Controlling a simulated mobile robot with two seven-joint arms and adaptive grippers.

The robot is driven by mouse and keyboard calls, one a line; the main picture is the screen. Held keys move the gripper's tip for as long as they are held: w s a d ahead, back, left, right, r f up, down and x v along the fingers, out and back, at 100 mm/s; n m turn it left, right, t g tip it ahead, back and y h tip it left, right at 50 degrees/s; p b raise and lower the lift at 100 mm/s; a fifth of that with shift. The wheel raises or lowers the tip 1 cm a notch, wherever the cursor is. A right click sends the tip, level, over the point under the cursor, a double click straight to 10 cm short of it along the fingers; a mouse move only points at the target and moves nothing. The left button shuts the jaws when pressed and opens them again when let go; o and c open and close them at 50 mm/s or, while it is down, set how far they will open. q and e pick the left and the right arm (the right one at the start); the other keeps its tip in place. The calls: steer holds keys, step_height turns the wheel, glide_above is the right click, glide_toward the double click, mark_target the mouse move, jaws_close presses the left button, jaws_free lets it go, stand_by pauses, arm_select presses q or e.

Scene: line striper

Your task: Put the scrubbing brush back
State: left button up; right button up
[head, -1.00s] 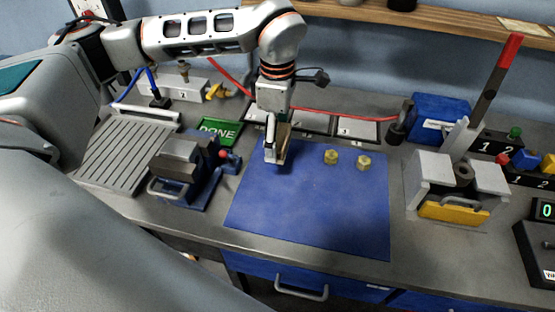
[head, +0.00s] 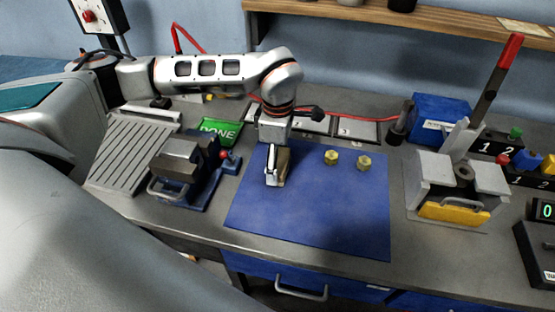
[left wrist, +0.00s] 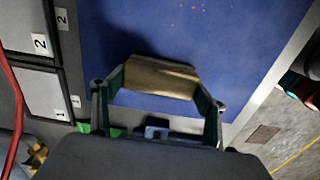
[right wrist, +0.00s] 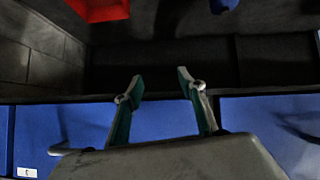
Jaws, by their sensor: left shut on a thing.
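My left gripper (head: 274,180) is over the left part of the blue mat (head: 320,225). It is shut on a tan-brown block, which I take as the scrubbing brush (head: 283,162). In the left wrist view the brush (left wrist: 160,77) lies across between the two fingertips, with a dark shadow on the mat beside it. I cannot tell whether the brush touches the mat. My right gripper (right wrist: 160,90) shows only in the right wrist view, with its fingers apart and nothing between them, near blue drawer fronts.
Two brass nuts (head: 331,157) sit on the mat, right of my left gripper. A vise (head: 185,170) and green DONE plate (head: 220,131) are to the left. Numbered bays (head: 355,131) lie behind the mat. A lever press (head: 455,190) stands right. The mat's front is clear.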

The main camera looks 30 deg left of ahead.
arm_select(q)
steer(key=o, duration=1.1)
steer(key=shift+f, duration=0.15)
steer(key=shift+c, duration=0.2)
step_height(320, 180, up, 12)
steer(key=shift+r, duration=0.2)
